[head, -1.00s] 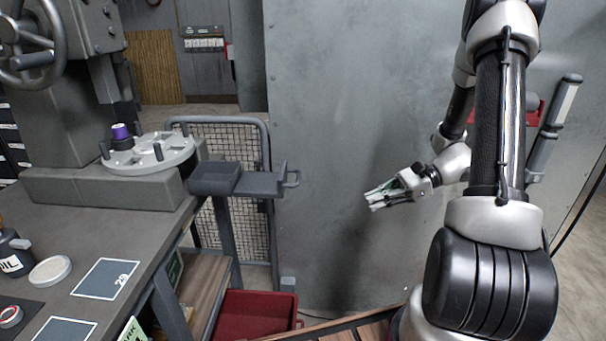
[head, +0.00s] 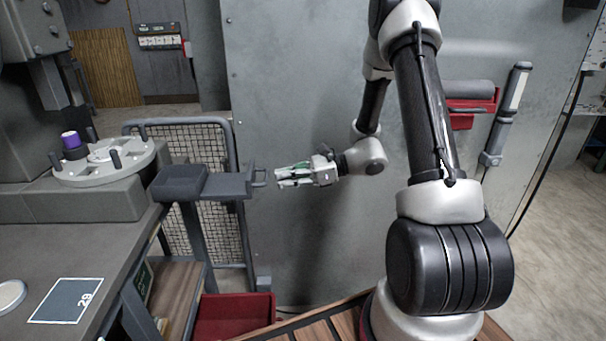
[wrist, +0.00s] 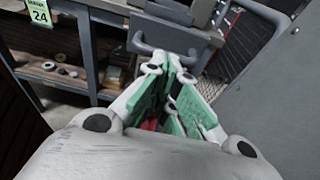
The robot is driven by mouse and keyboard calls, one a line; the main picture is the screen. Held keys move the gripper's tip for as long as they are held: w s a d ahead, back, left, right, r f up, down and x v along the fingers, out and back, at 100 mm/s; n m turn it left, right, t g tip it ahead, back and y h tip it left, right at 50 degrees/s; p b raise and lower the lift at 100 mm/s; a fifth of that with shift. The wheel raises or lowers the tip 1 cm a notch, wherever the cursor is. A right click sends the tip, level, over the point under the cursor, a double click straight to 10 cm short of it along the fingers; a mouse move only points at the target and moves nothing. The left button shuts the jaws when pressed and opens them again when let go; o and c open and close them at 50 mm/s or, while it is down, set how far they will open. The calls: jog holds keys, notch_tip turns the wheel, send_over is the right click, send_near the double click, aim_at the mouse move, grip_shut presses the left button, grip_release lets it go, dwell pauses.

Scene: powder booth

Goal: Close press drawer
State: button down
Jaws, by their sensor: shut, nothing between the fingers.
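The press drawer (head: 229,185) is a dark grey tray that sticks out to the right from its grey housing (head: 180,183), beside the press table. Its loop handle (head: 260,176) faces my gripper. My gripper (head: 279,178) is shut and empty, just right of the handle and pointing left at it. I cannot tell from the head view whether they touch. In the wrist view, the green-padded fingers (wrist: 174,76) are together, with the drawer (wrist: 185,33) and its handle (wrist: 141,44) just beyond them.
The workbench (head: 100,250) and the press's round plate (head: 105,163) with a purple-topped part (head: 71,140) are at left. A red bin (head: 235,315) is below the drawer. A mesh guard (head: 215,150) stands behind it, and a grey wall panel (head: 300,90) backs my arm.

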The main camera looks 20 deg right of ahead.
jog(key=shift+w+a+f, duration=0.15)
jog(key=shift+w+a, duration=0.05)
jog(key=shift+a, duration=0.5)
send_near(180, 181)
jog(key=a, duration=0.2)
jog(key=s+a, duration=0.1)
jog(key=a, duration=0.5)
jog(key=shift+s, duration=0.35)
jog(key=shift+w+a, duration=0.2)
jog(key=shift+a, duration=0.3)
